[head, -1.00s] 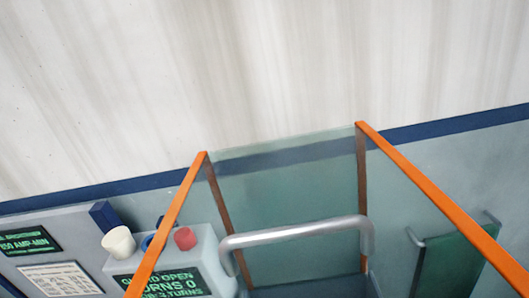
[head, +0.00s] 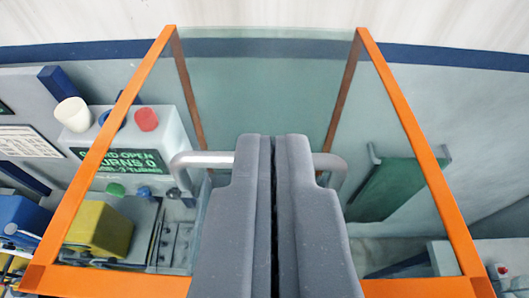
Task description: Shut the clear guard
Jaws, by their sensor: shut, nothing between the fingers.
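The clear guard (head: 262,75) is a see-through panelled cover with orange edge strips (head: 402,115). It stands raised in the middle of the head view. A grey bar handle (head: 205,158) runs across it. My gripper (head: 272,140) is in the lower middle with its two grey fingers together and nothing between them. The fingers overlap the middle of the handle in the picture and hide that part. I cannot tell whether they touch it. A grey control box (head: 165,125) at left has a green-lettered screen (head: 120,160) that reads in part "OPEN".
A yellow block (head: 98,230) and a blue block (head: 20,218) sit at lower left. A green panel (head: 385,190) hangs at right. A pale wall with a blue band (head: 480,57) is behind.

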